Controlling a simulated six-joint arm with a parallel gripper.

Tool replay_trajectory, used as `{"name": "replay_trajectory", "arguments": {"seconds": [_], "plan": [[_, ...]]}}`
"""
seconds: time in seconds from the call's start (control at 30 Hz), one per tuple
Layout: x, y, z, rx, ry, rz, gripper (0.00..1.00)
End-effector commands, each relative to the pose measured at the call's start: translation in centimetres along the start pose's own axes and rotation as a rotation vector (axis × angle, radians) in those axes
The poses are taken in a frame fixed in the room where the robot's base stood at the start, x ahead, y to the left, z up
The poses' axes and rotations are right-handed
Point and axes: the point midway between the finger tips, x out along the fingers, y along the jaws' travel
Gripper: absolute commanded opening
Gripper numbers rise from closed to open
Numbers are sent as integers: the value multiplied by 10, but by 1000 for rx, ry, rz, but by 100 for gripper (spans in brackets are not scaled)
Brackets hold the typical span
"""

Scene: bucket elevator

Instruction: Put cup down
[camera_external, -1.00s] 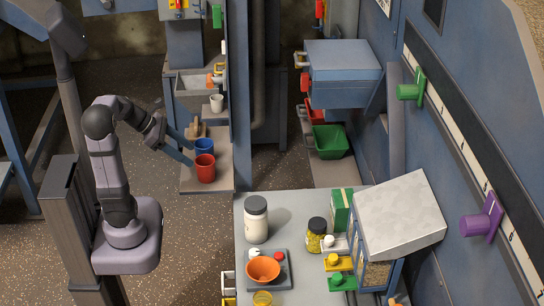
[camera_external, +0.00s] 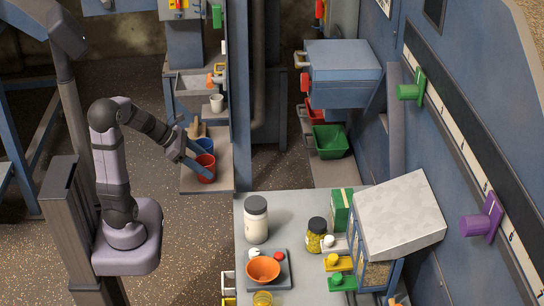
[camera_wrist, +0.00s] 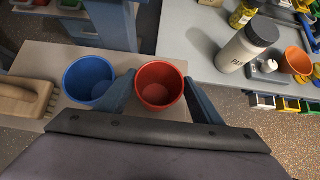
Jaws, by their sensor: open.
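A red cup (camera_external: 205,175) stands upright on the small grey shelf (camera_external: 196,187); it also shows in the wrist view (camera_wrist: 158,88). A blue cup (camera_external: 205,144) stands just behind it, and in the wrist view the blue cup (camera_wrist: 88,80) is to its left. My gripper (camera_external: 208,165) is open, with a finger on either side of the red cup. In the wrist view my gripper (camera_wrist: 160,80) has its left finger between the two cups and its right finger beyond the red one. I cannot tell whether the fingers touch the cup. Both cups look empty.
A tan brush-like object (camera_wrist: 25,98) lies left of the blue cup. A white cup (camera_external: 217,103) stands farther back near the grey bin (camera_external: 190,92). A blue post (camera_external: 241,120) rises right of the shelf. The worktable (camera_external: 310,205) holds a jar (camera_external: 256,222) and bowl (camera_external: 263,268).

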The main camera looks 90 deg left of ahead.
Motion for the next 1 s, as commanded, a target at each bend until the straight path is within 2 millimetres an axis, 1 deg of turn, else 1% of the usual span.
{"name": "replay_trajectory", "arguments": {"seconds": [0.03,0.1,0.23,0.37,0.57,0.6,0.67,0.7,0.73,0.77,0.8,1.0], "plan": [[8,-1,1,2,0,-6,60],[17,0,3,1,1,-5,60],[31,1,2,1,0,-4,60],[37,2,2,0,0,-1,60],[38,2,3,0,0,0,60],[37,2,3,0,0,0,57],[37,2,3,0,0,0,43],[37,2,3,0,0,0,34],[37,2,3,0,0,0,28],[37,2,3,1,0,0,28],[37,2,3,1,0,0,25],[37,2,3,1,0,0,25]]}}
